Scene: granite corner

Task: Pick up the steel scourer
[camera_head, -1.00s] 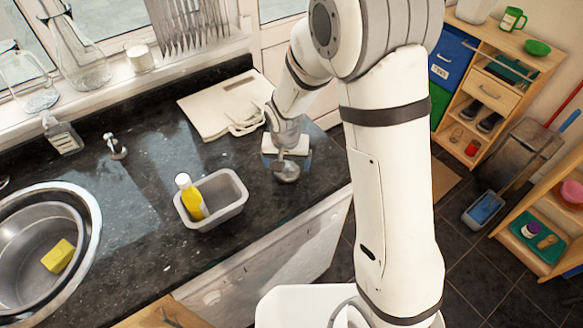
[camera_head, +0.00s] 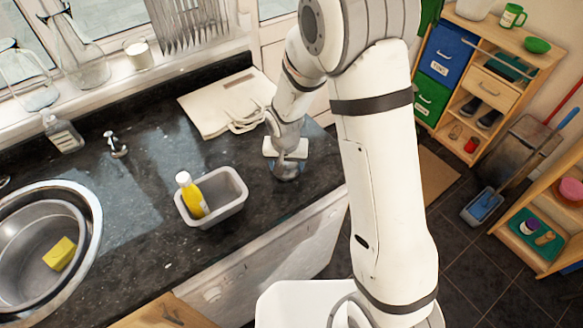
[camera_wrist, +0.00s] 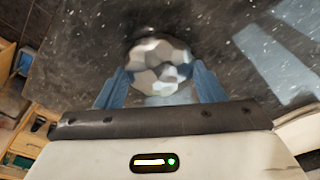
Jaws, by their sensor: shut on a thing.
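The steel scourer (camera_wrist: 158,62) is a silvery, faceted ball in the upper middle of the wrist view. My gripper (camera_wrist: 159,80) has its two blue fingers on either side of it, shut on it. In the head view the scourer (camera_head: 287,170) shows as a small grey lump at my gripper (camera_head: 286,163), near the right end of the dark granite counter (camera_head: 130,215). Whether it touches the counter or hangs just above it I cannot tell. My gripper's body hides part of it.
A grey tub (camera_head: 232,203) holding a yellow bottle (camera_head: 193,196) stands left of my gripper. A cream bag or cloth (camera_head: 215,105) lies behind. A sink with a yellow sponge (camera_head: 60,253) is far left. The counter's front edge is close by.

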